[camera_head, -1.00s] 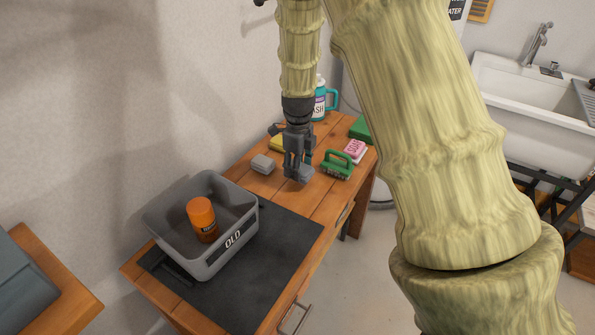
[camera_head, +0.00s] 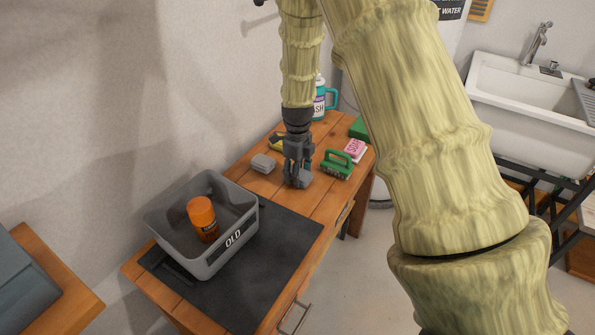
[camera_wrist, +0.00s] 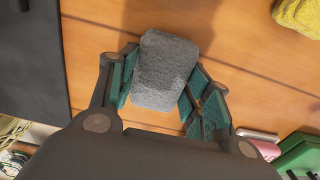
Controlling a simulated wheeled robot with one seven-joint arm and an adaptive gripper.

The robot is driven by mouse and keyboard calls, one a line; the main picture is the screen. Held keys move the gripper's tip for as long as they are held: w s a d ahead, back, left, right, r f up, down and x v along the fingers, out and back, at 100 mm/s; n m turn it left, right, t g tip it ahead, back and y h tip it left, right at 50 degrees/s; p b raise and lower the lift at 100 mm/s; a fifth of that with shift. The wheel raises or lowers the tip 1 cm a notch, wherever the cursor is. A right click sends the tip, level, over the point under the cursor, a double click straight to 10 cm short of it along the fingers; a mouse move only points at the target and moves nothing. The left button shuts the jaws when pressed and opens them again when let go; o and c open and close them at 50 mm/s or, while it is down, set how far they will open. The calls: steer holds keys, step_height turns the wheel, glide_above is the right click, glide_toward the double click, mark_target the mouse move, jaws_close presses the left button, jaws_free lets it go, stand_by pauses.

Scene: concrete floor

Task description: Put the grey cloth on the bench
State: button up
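In the wrist view the grey cloth (camera_wrist: 165,72), a thick folded pad with a rough surface, sits between the two fingers of my gripper (camera_wrist: 160,95), which are closed against its sides. In the head view my gripper (camera_head: 298,182) points down over the middle of the bench (camera_head: 322,203), with the grey cloth at its fingertips. The cloth is low over the wood; I cannot tell whether it touches.
A small light grey block (camera_head: 263,163) lies left of my gripper. A green brush (camera_head: 337,164) and pink soap (camera_head: 355,149) lie right. A grey bin (camera_head: 180,237) holding an orange can (camera_head: 202,218) stands on the black mat (camera_head: 280,262). A yellow item (camera_wrist: 298,14) lies behind.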

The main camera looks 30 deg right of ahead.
steer(key=shift+o, duration=1.1)
step_height(320, 180, up, 12)
steer(key=shift+r, duration=0.2)
